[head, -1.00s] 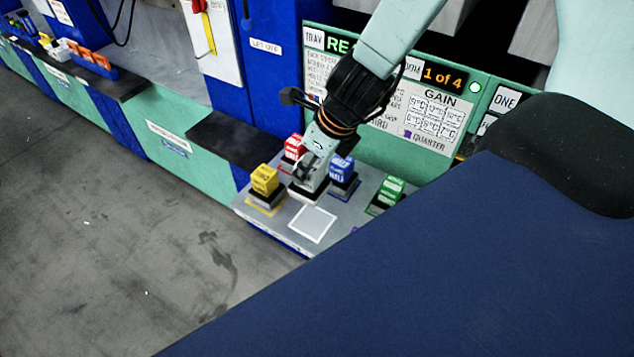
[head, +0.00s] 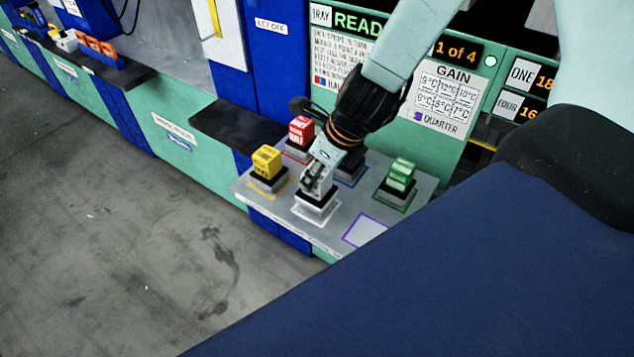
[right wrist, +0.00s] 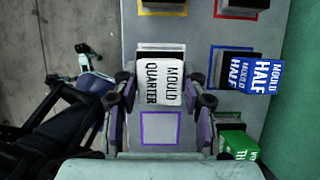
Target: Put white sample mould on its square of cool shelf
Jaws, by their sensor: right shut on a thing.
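The white sample mould (head: 318,186) is in my right gripper (head: 320,178), upright, with its dark base over the white-outlined square (head: 316,215) of the grey shelf (head: 283,212). The head view does not show clearly whether the base touches the shelf. In the right wrist view the mould (right wrist: 160,82) reads "MOULD QUARTER", between the purple-grey fingers of the right gripper (right wrist: 160,90). The fingers are shut on it.
Yellow (head: 267,162), red (head: 301,131) and green (head: 401,174) moulds stand on other squares. The blue mould (right wrist: 258,75) is close by, mostly hidden behind my gripper in the head view. A purple-outlined square (head: 364,231) is empty.

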